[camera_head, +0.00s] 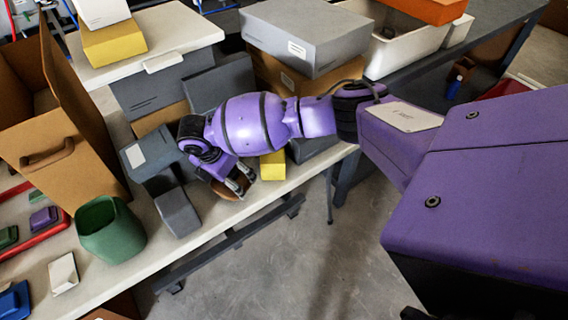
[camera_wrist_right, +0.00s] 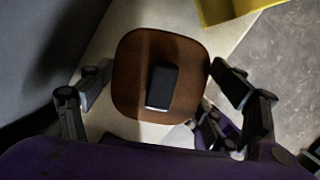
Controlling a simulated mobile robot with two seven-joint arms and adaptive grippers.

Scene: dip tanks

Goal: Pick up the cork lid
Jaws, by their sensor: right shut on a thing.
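The cork lid (camera_wrist_right: 132,75) is a brown, rounded-square plate with a black block-like knob (camera_wrist_right: 162,86) on top. In the wrist view it lies between the fingers of my right gripper (camera_wrist_right: 162,72), over the pale table top. In the head view only a brown part of the lid (camera_head: 224,191) shows under my right gripper (camera_head: 238,186), near the table's front edge. My right gripper is shut on the lid. Whether the lid touches the table or is raised cannot be told. My left gripper is not in view.
A small dark grey box (camera_head: 178,212) and a green bin (camera_head: 110,232) stand left of my right gripper. A yellow box (camera_head: 272,166) is close on its right. Grey and brown boxes crowd behind. The table's front edge (camera_head: 262,206) is near, with open floor (camera_head: 300,255) beyond.

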